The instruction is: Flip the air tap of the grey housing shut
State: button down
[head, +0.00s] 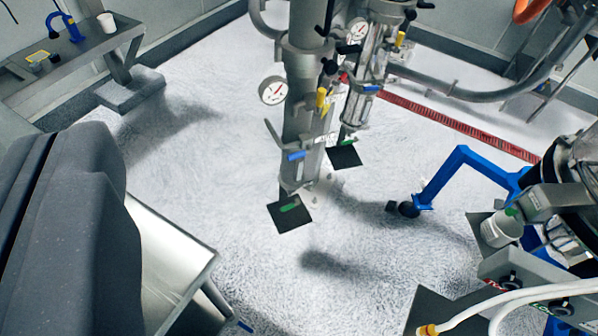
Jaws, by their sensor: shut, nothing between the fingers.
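My gripper is not in view. Two upright grey metal columns stand in the middle, the nearer one (302,140) in front of the other (362,85). Each carries a white dial gauge, the nearer gauge (272,91) facing me. A yellow handle (321,98) and a blue handle (298,155) sit on the nearer column. A second blue handle (371,88) and a second yellow handle (399,39) sit on the farther one. A grey box (525,265) with dark knobs is at the lower right. I cannot tell which part is the air tap, or whether it is open.
A blue tubular frame (445,170) on a caster stands at the right. White hoses (530,293) cross the lower right. Dark grey stacked shapes (75,220) rest by a pale metal stand (165,250) at the left. A bench (75,45) stands upper left.

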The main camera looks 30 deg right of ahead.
jog(key=w+d+f+m+y+b, duration=0.2)
jog(key=w+d+f+m, duration=0.3)
jog(key=w+f+m, duration=0.4)
jog(key=w+d+f+m+y+b, duration=0.25)
jog(key=w+d+f+m, duration=0.35)
jog(key=w+f+m, duration=0.4)
jog(key=w+d+f+m+h, duration=0.1)
jog(key=d+f+m, duration=0.4)
jog(key=f, duration=0.6)
jog(key=w+d+f+m+g+h+b, duration=0.1)
jog(key=d+f+m, duration=0.3)
jog(key=f, duration=0.6)
jog(key=d+f+m+h+b, duration=0.1)
jog(key=d+f+m, duration=0.4)
jog(key=f, duration=0.6)
jog(key=shift+w+d+f+m+h, duration=0.3)
jog(key=shift+w+m+h, duration=0.1)
jog(key=shift+m, duration=0.8)
